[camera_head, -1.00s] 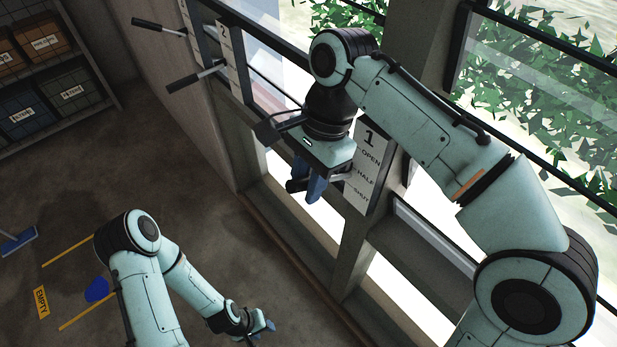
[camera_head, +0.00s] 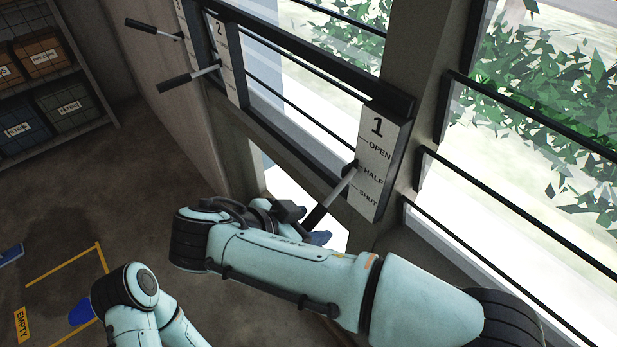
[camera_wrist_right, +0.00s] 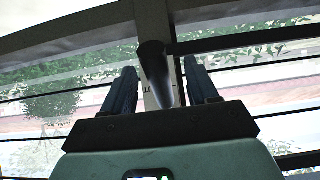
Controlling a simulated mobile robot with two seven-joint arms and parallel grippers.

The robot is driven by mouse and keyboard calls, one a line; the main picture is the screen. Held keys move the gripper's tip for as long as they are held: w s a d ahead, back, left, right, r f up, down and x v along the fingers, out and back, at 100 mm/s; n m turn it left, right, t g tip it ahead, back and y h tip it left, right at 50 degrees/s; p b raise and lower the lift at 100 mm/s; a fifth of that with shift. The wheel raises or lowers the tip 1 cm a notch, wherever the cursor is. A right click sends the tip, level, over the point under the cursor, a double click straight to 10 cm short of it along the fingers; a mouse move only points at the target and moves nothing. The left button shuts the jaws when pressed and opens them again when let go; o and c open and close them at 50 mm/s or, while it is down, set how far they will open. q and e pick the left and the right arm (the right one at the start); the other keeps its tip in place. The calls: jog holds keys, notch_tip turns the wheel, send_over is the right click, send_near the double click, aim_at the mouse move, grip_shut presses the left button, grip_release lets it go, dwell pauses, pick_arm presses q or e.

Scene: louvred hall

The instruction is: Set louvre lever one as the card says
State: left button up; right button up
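Lever one (camera_head: 330,198) is a metal rod with a black handle, sticking out to the lower left from beside the plate marked 1 (camera_head: 381,165). The plate reads OPEN, HALF and SHUT from top to bottom. The rod's root shows close to the HALF mark; its exact setting is hard to tell. My right gripper (camera_head: 308,235) is at the lower end of the handle, partly hidden by my own arm. In the right wrist view my gripper (camera_wrist_right: 162,92) is open, with the black handle (camera_wrist_right: 155,65) between its fingers and gaps on both sides. My left gripper is out of view.
Lever two (camera_head: 188,76) and another lever (camera_head: 152,28) stick out further left along the window frame. A shelf with boxes (camera_head: 62,102) stands at the back left. A yellow-marked floor patch with an EMPTY label (camera_head: 22,325) lies lower left.

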aim_at(322, 203)
jog(key=shift+r, duration=0.15)
jog(key=shift+s+r, duration=0.1)
jog(key=shift+r, duration=0.15)
jog(key=r+p, duration=0.1)
jog(key=r, duration=0.1)
jog(key=r+p, duration=0.1)
jog(key=r, duration=0.1)
jog(key=r+p, duration=0.2)
jog(key=shift+s+a+r, duration=0.15)
jog(key=shift+a+r, duration=0.05)
jog(key=shift+a, duration=0.2)
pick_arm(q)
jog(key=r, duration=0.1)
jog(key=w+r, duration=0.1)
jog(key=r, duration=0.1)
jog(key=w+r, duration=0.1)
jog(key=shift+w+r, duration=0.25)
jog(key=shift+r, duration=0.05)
pick_arm(e)
jog(key=shift+s, duration=0.1)
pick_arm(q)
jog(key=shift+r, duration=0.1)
